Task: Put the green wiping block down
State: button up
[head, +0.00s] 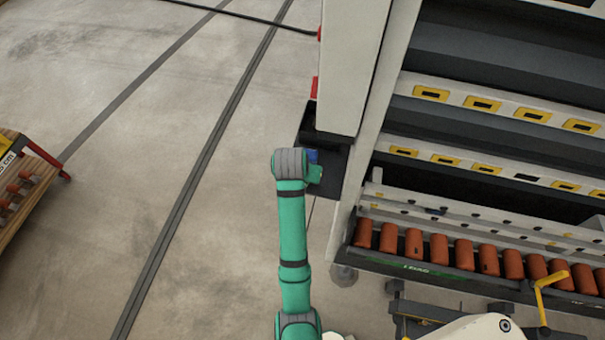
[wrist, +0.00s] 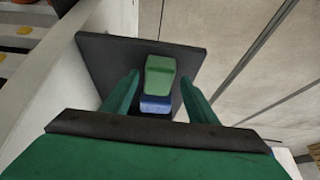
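The green wiping block (wrist: 160,72) lies over the dark shelf plate in the wrist view, between my two fingers. A blue piece (wrist: 155,103) adjoins its near end; whether they are one object I cannot tell. My gripper (wrist: 158,78) is open, with a gap between each finger and the block. The dark shelf (wrist: 105,50) shows bare around the block and appears to bear it. In the head view the green block (head: 316,173) and blue piece (head: 312,156) show just right of my wrist, over the shelf (head: 332,183). My fingers are mostly hidden there.
The tall white washer (head: 352,70) stands right beside the shelf. A rack with several orange-brown cylinders (head: 438,248) is at lower right. A yellow hook-shaped handle (head: 545,295) stands in front of it. A wooden cart (head: 22,185) is far left. The floor between is clear.

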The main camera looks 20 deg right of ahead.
jog(key=shift+a+r, duration=0.1)
jog(key=shift+r, duration=0.4)
jog(key=v, duration=0.7)
jog(key=s+a+f+n+t, duration=0.5)
jog(key=s+f, duration=0.6)
jog(key=s, duration=0.1)
jog(key=s+a+r+t+y, duration=0.1)
jog(key=s+a+r+t, duration=0.1)
jog(key=s, duration=0.4)
jog(key=s+a+r+n+t+y, duration=0.1)
jog(key=s+a+r+t, duration=0.1)
jog(key=s+a+r, duration=0.2)
jog(key=s+a+r+t, duration=0.2)
jog(key=s+a+r, duration=0.2)
jog(key=s, duration=0.6)
jog(key=shift+r+n+y, duration=0.4)
jog(key=shift+r, duration=0.5)
